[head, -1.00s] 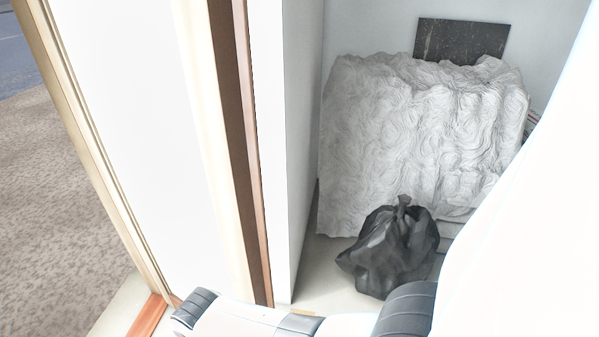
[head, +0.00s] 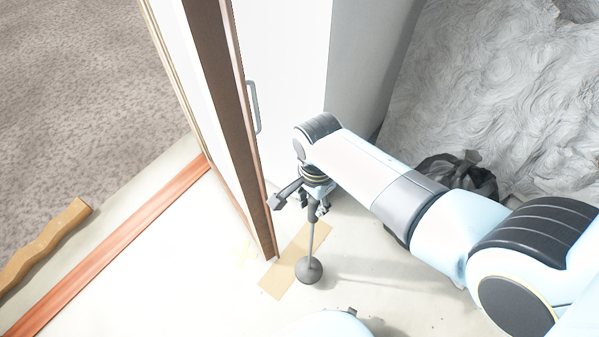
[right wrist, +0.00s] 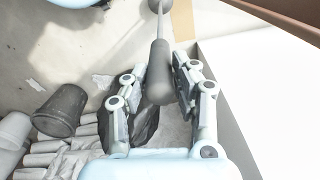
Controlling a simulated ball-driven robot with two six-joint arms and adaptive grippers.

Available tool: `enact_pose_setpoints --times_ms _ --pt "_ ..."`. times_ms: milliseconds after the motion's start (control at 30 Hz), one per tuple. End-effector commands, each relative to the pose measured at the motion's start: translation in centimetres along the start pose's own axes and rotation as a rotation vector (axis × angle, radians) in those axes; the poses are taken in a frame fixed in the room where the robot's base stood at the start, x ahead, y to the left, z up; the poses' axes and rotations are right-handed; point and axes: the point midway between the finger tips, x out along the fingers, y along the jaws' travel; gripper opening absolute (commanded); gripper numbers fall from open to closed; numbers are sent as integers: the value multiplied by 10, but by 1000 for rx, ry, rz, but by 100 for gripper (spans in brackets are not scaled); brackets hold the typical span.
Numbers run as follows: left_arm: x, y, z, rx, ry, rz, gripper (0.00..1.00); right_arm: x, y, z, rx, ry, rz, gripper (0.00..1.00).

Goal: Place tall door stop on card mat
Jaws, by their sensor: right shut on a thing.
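The tall door stop (head: 309,270) has a dark round base, a thin rod and a thick grey handle. My right gripper (head: 314,205) is shut on the handle from above, with the stop roughly upright. In the right wrist view the handle (right wrist: 158,82) sits between the two fingers, with the rod and base beyond it. The card mat (head: 284,274) is a tan strip on the floor by the door's edge; part of it shows in the wrist view (right wrist: 183,22). The base overlaps the mat's right edge in the head view; I cannot tell whether it touches. My left gripper is out of view.
A white door (head: 285,75) with a brown edge (head: 228,100) and grey handle stands just left of the mat. An orange threshold strip (head: 120,240) and a wavy wooden piece (head: 45,240) lie left. A black bag (head: 455,175) sits behind my right arm. Pale floor is clear near the front.

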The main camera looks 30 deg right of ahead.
Motion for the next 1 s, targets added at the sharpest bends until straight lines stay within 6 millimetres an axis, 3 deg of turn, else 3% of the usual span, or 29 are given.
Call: enact_pose_setpoints --times_ms 200,400,733,1000 --pt "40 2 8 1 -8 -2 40 -12 -10 -53 239 4 -12 0" --pt "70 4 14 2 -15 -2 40 -36 -8 -86 435 -5 -12 0" --pt "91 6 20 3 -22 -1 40 -63 -2 -104 576 -11 -4 0" --pt "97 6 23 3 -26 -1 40 -57 -15 -105 584 -13 -5 0"
